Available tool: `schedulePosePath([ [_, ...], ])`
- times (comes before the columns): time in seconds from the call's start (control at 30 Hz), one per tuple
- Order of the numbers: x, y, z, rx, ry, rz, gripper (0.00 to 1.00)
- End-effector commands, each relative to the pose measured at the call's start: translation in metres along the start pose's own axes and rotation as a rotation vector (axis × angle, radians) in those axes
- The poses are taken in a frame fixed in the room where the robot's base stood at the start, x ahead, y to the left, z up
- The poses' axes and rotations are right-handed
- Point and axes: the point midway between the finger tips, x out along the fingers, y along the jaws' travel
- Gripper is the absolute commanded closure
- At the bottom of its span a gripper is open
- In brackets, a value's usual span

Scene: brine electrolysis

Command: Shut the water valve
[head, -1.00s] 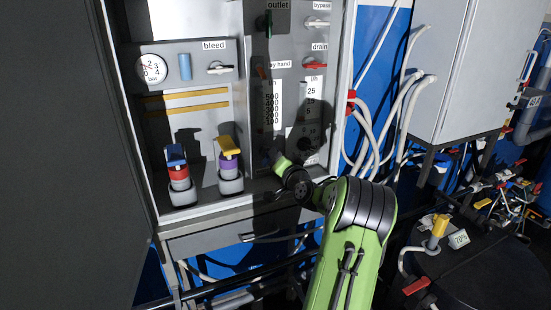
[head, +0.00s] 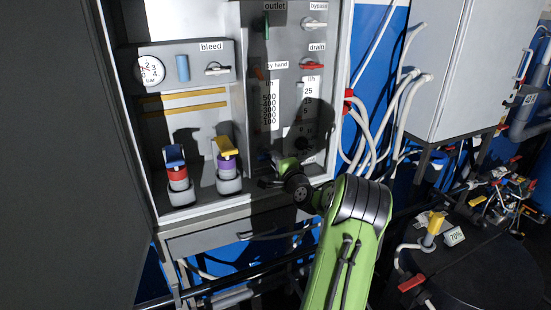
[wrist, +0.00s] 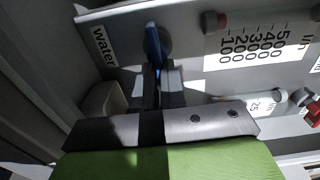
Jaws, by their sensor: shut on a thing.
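The water valve's blue handle (wrist: 153,42) shows in the wrist view on the grey panel, beside the label "water" (wrist: 103,45). My gripper (wrist: 157,78) is shut on the near end of this handle, with one dark finger on each side. The handle points out toward my gripper, and its round base is partly in shadow. In the head view my gripper (head: 268,182) is low in the cabinet's right section, in shadow. The handle cannot be made out clearly there.
Flow scales (head: 271,104) and a red drain handle (head: 312,66) are above. White hoses (head: 402,105) hang at the right.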

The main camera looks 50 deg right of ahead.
Motion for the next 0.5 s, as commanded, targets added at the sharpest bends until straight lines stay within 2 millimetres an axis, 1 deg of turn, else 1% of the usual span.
schedulePosePath([
  [0.2, -0.0003, 0.0006, -0.0009, 0.037, 0.002, 0.000, 1.00],
  [0.5, -0.0003, 0.0012, -0.0009, 0.043, 0.002, 0.000, 1.00],
])
